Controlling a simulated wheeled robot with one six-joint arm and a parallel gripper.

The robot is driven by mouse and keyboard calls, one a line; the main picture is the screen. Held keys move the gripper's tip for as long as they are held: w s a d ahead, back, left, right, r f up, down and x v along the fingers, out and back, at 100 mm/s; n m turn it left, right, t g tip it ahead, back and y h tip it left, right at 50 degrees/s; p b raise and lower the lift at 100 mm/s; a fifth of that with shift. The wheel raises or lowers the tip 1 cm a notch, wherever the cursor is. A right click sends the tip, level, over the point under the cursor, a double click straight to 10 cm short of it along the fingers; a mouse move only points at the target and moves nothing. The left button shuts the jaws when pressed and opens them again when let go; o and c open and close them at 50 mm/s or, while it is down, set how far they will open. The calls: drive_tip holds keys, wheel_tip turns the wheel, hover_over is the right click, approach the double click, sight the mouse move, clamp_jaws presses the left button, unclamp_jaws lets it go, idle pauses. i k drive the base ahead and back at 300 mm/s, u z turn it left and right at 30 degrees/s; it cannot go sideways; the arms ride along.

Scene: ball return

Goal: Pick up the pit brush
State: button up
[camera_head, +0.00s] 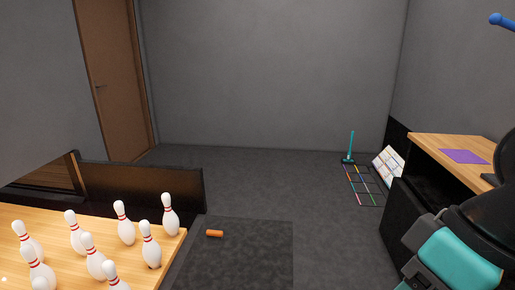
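A teal upright handle on a small dark base (351,146) stands on the floor near the back wall, right of centre. It looks like the pit brush, but it is small and its bristles cannot be made out. A short orange cylinder (214,233) lies on its side on the dark floor mat (262,262). My gripper's fingers do not show. Part of my arm, black, grey and teal, fills the lower right corner.
Several white pins stand on the wooden lane (168,245) at lower left, beside a dark low wall (150,188). A wooden-topped counter (430,147) with a purple sheet (464,157) stands right. A coloured floor grid (364,185) lies beside a tilted panel (388,163). The middle floor is clear.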

sight(215, 234)
drive_tip(key=u, duration=0.15)
drive_tip(key=i, duration=2.05)
drive_tip(key=u, duration=0.35)
drive_tip(key=i, duration=2.25)
drive_tip(key=u, duration=0.15)
